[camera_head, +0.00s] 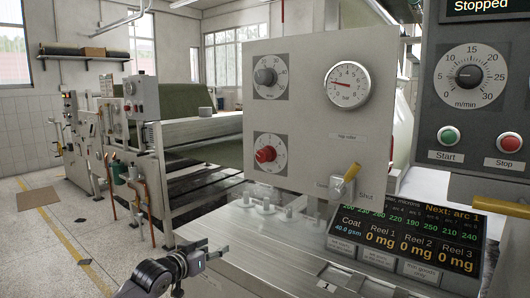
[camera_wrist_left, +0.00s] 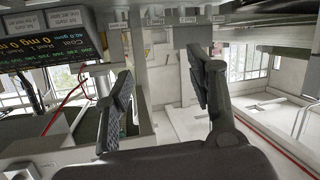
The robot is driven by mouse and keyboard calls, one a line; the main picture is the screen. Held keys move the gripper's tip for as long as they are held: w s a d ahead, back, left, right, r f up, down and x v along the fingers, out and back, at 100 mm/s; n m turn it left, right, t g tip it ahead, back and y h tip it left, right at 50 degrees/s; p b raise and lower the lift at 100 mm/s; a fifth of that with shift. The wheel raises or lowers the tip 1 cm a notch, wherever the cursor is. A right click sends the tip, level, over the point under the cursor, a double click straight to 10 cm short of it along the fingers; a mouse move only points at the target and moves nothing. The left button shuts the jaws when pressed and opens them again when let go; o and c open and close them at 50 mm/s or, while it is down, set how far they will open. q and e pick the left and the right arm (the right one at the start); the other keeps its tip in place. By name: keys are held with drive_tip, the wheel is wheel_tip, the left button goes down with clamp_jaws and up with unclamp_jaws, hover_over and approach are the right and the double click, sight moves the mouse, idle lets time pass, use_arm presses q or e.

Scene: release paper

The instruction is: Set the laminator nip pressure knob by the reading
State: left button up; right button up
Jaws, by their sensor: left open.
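A grey panel (camera_head: 320,110) carries a round pressure gauge (camera_head: 347,85) marked in bar, with a red needle pointing left, near the low numbers. A label under it appears to read "Nip roller". Left of it are a black knob (camera_head: 265,77) and, below, a red knob (camera_head: 265,154), each on a square dial plate. Their captions are too small to read. My left gripper (camera_head: 215,252) is low in the head view, below and left of the red knob and apart from it. In the left wrist view its fingers (camera_wrist_left: 161,77) are spread with nothing between them.
At right are a readout screen (camera_head: 405,233), a speed dial (camera_head: 469,75), and green (camera_head: 448,135) and red (camera_head: 509,143) buttons.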

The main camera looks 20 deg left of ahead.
use_arm(q)
drive_tip(key=s+d+r+m+t+h, duration=0.1)
drive_tip(key=s+d+r, duration=0.1)
drive_tip(key=r, duration=0.7)
drive_tip(key=s+d+r+m+t+h, duration=0.1)
drive_tip(key=s+d+r, duration=0.1)
drive_tip(key=r, duration=0.7)
drive_tip(key=m+h+p, duration=0.1)
drive_tip(key=h, duration=0.1)
approach(260, 155)
drive_tip(key=p+x, duration=0.5)
drive_tip(key=x, duration=0.5)
drive_tip(key=shift+w+d+f, duration=0.15)
drive_tip(key=shift+w+d, duration=0.1)
drive_tip(key=shift+w, duration=0.35)
use_arm(e)
wheel_tip(260, 155, up, 7)
drive_tip(key=shift+s+a, duration=0.2)
drive_tip(key=shift+a, duration=0.05)
use_arm(q)
drive_tip(key=shift+c, duration=0.6)
drive_tip(key=c, duration=1)
use_arm(e)
drive_tip(key=shift+a, duration=0.15)
use_arm(q)
drive_tip(key=shift+m+p, duration=0.3)
drive_tip(key=shift+p, duration=0.05)
drive_tip(key=shift+c, duration=0.3)
use_arm(e)
drive_tip(key=shift+r, duration=0.1)
